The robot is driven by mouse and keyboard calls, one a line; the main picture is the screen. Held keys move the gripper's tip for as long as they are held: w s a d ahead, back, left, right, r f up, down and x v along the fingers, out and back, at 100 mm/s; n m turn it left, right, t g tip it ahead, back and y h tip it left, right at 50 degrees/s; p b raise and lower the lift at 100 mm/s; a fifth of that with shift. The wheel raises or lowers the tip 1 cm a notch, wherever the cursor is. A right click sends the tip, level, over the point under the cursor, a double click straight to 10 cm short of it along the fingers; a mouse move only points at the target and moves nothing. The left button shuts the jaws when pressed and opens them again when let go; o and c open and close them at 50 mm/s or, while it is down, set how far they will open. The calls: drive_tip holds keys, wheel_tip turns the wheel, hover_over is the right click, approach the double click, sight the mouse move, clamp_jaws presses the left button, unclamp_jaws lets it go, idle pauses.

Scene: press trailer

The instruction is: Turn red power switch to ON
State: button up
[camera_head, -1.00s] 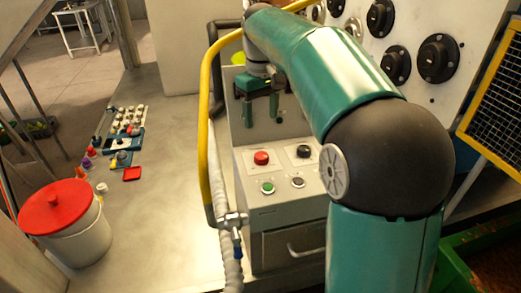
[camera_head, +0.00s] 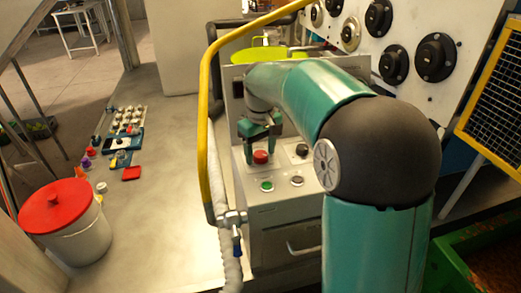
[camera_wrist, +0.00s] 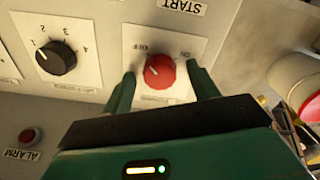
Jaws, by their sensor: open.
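The red power switch (camera_head: 260,157) is a round red knob on a white plate on the grey control box. In the wrist view the red knob (camera_wrist: 159,71) has a white pointer line aimed toward the upper left, on the OFF side; the ON label (camera_wrist: 185,55) is to its right. My gripper (camera_head: 259,146) is over the box at the red knob. In the wrist view its two green fingers (camera_wrist: 162,80) are open, one on each side of the knob, with gaps visible between fingers and knob.
A black numbered knob (camera_wrist: 56,58) sits beside the red one. A green button (camera_head: 267,186) and a dark button (camera_head: 297,181) are on the box front. A yellow hoop pipe (camera_head: 203,120) stands at the box's left. A red-lidded bucket (camera_head: 66,222) stands on the floor.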

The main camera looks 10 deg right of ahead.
drive_tip(key=c, duration=1)
drive_tip(key=shift+m, duration=0.4)
drive_tip(key=m, duration=0.3)
drive_tip(key=shift+m, duration=0.3)
drive_tip(key=m, duration=0.4)
drive_tip(key=shift+w+r+m, duration=0.1)
drive_tip(key=shift+m, duration=0.2)
drive_tip(key=m, duration=0.9)
